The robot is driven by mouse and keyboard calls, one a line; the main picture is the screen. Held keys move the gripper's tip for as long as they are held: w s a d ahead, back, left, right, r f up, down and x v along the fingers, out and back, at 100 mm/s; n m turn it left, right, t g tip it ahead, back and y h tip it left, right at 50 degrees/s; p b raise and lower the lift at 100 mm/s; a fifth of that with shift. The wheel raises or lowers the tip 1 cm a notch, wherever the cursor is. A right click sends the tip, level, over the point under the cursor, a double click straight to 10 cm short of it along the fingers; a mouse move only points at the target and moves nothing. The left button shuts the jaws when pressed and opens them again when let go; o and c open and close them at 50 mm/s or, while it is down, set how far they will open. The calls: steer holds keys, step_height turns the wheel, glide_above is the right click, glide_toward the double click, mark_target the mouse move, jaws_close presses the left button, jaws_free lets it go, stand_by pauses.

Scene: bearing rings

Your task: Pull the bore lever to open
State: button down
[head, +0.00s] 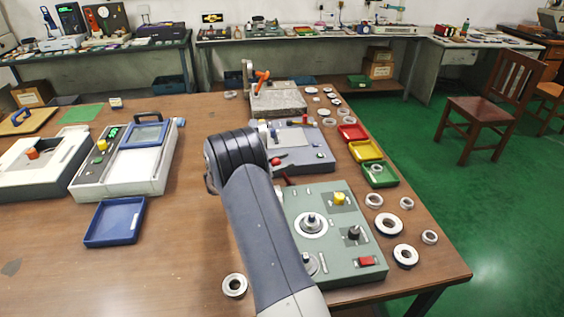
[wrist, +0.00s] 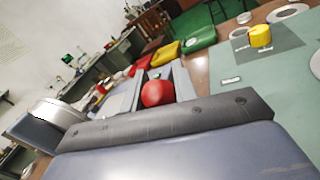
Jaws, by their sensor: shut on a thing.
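A red ball knob (wrist: 157,93), which I take to be the bore lever's end, sits between the two grey fingers of my gripper (wrist: 158,82) in the wrist view. My gripper is shut on it. The lever's shaft and pivot are hidden. In the head view my dark wrist covers most of the gripper, and a small red part (head: 277,161) shows just right of it, beside the blue-grey machine (head: 312,160). I cannot tell how far the lever is turned.
A green-grey panel box (head: 345,268) with a yellow knob (head: 340,198) stands in front. Red (head: 352,132), yellow (head: 366,151) and green (head: 381,177) trays and several loose rings lie on the right. A blue tray (head: 115,222) lies left; the table between is clear.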

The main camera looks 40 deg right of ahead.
steer(key=shift+d+r, duration=0.1)
steer(key=shift+s+d+r+m+y+p, duration=0.2)
steer(key=shift+s+d+y, duration=0.1)
steer(key=shift+d+y, duration=0.25)
steer(key=shift+s+d+r+m+y+p, duration=0.15)
steer(key=shift+s+d+m+y, duration=0.1)
steer(key=shift+d+y, duration=0.25)
steer(key=s+d+f+m+t+y+p, duration=0.1)
steer(key=s+d+f+t+y, duration=0.1)
steer(key=d+y, duration=0.4)
steer(key=shift+s+f+p, duration=0.3)
steer(key=shift+s+p, duration=0.1)
steer(key=shift+s, duration=0.2)
steer(key=shift+d, duration=0.1)
steer(key=c, duration=1.5)
jaws_free()
steer(key=shift+f, duration=0.1)
steer(key=o, duration=0.4)
